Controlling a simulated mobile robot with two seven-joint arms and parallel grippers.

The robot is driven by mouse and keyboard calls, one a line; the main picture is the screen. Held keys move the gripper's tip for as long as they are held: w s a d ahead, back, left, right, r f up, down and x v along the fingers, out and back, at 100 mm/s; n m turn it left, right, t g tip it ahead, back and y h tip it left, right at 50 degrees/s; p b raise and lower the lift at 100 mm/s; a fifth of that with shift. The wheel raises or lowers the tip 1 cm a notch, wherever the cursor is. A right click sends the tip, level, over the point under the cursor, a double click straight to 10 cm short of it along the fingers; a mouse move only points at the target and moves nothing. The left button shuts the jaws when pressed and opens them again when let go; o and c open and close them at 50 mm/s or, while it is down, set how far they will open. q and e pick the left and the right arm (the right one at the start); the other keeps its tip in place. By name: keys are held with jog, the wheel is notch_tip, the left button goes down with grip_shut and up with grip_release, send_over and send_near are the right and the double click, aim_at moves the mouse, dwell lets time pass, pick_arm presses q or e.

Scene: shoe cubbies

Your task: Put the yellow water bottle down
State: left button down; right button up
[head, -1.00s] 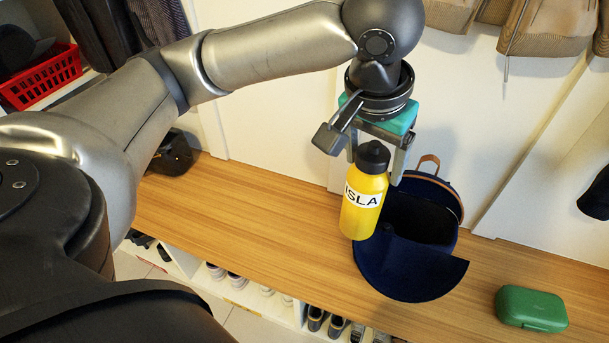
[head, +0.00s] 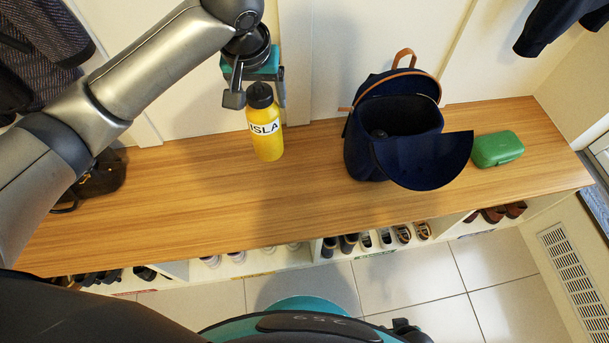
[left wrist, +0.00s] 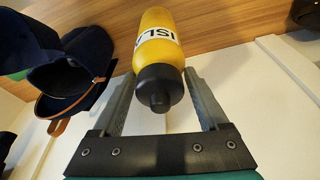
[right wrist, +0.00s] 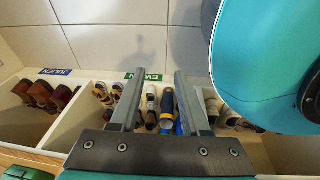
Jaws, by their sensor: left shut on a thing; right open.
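The yellow water bottle (head: 266,142) has a black cap and a white label reading ISLA. My left gripper (head: 262,97) is shut on its upper part and holds it upright at the back of the wooden bench (head: 200,190). I cannot tell whether its base touches the bench. In the left wrist view the bottle (left wrist: 160,45) sits between the two fingers (left wrist: 160,90), cap toward the camera. My right gripper (right wrist: 158,95) is open and empty in the right wrist view, with shoe cubbies behind it. It is not in the head view.
An open navy backpack (head: 368,160) stands on the bench to the right of the bottle, with a green case (head: 497,149) beyond it. A dark bag (head: 103,176) sits at the left end. Bare bench lies around the bottle. Shoe cubbies (head: 305,250) run below.

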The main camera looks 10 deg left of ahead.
aim_at(270, 139)
pick_arm(q)
jog(key=x, duration=0.5)
jog(key=shift+s+d, duration=0.25)
jog(key=shift+s, duration=0.15)
jog(key=shift+f, duration=0.4)
notch_tip(270, 139, down, 8)
jog(key=b, duration=0.4)
jog(key=shift+a+r, duration=0.1)
jog(key=shift+r, duration=0.05)
notch_tip(270, 139, down, 12)
jog(key=b, duration=0.6)
jog(key=shift+r, duration=0.15)
pick_arm(e)
jog(key=w+a+r, duration=0.3)
jog(key=w+r, duration=0.3)
jog(key=r, duration=0.1)
jog(key=w+a+r+t, duration=0.1)
jog(key=w+a+r, duration=0.2)
jog(key=w+r, duration=0.3)
jog(key=shift+a+r+y, duration=0.35)
jog(key=shift+r+y, duration=0.05)
jog(key=shift+r, duration=0.25)
